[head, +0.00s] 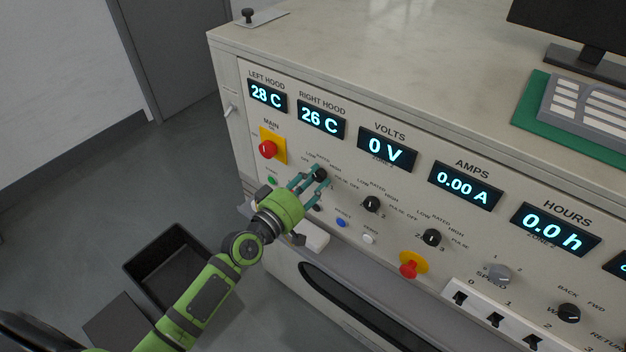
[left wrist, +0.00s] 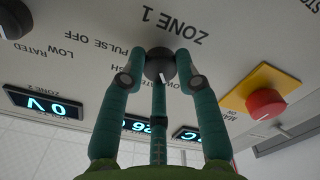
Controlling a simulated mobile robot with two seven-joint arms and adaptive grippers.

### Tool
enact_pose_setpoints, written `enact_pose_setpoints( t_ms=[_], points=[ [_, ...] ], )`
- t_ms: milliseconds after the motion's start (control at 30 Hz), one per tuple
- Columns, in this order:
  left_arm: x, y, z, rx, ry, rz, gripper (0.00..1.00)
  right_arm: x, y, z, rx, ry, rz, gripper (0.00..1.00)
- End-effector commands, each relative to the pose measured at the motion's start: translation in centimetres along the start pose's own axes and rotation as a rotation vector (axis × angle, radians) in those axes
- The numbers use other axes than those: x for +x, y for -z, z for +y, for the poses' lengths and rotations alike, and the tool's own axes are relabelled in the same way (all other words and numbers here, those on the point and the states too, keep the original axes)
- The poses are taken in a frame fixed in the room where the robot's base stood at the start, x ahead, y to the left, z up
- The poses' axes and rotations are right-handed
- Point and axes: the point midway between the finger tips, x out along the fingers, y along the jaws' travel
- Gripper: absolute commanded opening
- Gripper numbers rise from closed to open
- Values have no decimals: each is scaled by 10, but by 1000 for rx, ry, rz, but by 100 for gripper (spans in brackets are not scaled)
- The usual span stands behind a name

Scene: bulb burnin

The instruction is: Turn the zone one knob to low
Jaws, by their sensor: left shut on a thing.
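The zone one knob (head: 320,174) is a small black knob on the front panel, below the right hood display. My left gripper (head: 312,186) is shut around it. In the left wrist view the knob (left wrist: 160,66) sits between the teal fingers under the upside-down ZONE 1 label (left wrist: 175,22). Its white pointer mark faces the bottom of that picture, towards the display side of the panel. The fingers hide most of this knob's position labels, so I cannot tell exactly which one the mark meets. My right gripper is not in view.
The zone two knob (head: 371,204) and another black knob (head: 432,237) are to the right. A red main button (head: 267,149) on a yellow plate is up-left; a second red button (head: 409,270) is lower right. A dark open bin (head: 180,258) stands on the floor.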

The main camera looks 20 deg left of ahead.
Motion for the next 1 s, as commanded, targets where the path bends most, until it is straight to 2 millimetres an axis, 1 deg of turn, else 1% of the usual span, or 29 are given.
enact_pose_setpoints(
  t_ms=[33,67,367,467,567,667,900,1000],
  points=[
    [1,7,3,4,-6,17,44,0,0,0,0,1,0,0],
    [1,7,3,4,-6,17,56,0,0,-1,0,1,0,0],
    [0,3,1,2,-2,7,56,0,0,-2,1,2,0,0],
    [-4,2,0,3,-1,5,56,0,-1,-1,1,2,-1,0],
    [-15,2,-1,4,1,4,56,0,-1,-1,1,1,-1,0],
    [-34,1,0,5,0,1,56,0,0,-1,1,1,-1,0],
    [-86,1,-1,6,0,2,56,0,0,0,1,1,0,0],
    [-102,2,0,5,0,4,56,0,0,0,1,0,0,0]
  ],
)
